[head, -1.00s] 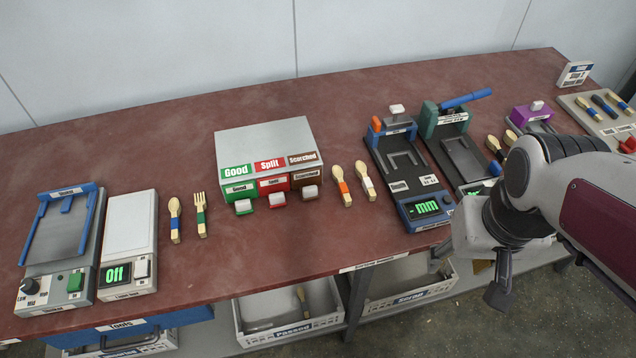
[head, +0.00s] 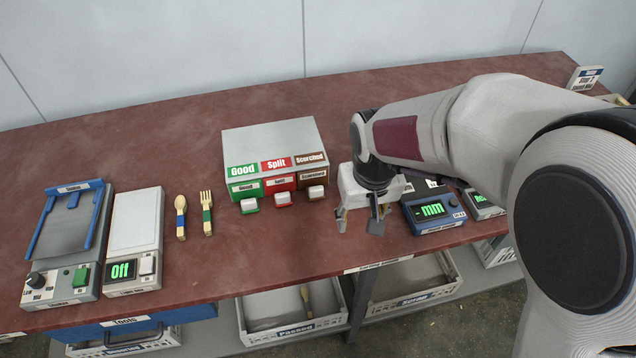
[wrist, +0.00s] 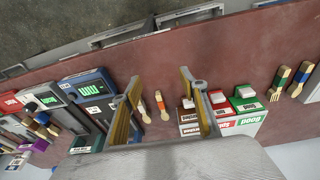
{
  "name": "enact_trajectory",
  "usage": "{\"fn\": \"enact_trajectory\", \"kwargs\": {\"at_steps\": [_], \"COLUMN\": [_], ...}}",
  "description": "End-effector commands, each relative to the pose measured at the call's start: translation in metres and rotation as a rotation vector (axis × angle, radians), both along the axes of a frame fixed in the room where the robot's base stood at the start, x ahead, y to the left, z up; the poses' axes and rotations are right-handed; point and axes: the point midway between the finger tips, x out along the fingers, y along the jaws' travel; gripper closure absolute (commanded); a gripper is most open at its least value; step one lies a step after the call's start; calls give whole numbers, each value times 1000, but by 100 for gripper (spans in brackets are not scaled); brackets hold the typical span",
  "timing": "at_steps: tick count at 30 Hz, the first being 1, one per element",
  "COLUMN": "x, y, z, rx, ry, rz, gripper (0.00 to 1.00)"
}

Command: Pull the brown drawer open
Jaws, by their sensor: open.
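The brown drawer (head: 313,181) is the right one of three in the grey box (head: 268,138), below the brown "Scorched" label. It looks shut, and its pale knob (head: 316,192) sticks out in front. In the wrist view the brown drawer (wrist: 188,116) and its knob (wrist: 188,102) show just left of my right-hand finger. My gripper (head: 360,222) is open and empty, above the table to the right of and in front of the brown drawer, apart from the knob. In the wrist view my gripper (wrist: 160,80) has its fingers spread wide, with two spoons showing beyond and between them.
Red (head: 280,183) and green (head: 245,190) drawers with similar knobs sit left of the brown one. The spoons (wrist: 162,105) lie beside the box. A blue gauge (head: 432,210) stands right of my gripper. The table in front of the drawers is clear.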

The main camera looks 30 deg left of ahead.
Motion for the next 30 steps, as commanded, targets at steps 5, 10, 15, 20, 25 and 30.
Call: {"fn": "enact_trajectory", "kwargs": {"at_steps": [5,10,15,20,25,30], "x": [6,18,42,60,62,62], "y": [43,79,111,131,134,134], "z": [-25,-41,-38,-20,-18,-19], "rx": [14,45,106,170,186,185], "ry": [-16,-45,-100,-154,-162,-162], "rz": [43,65,60,49,38,38], "gripper": [57,57,57,57,57,57]}}
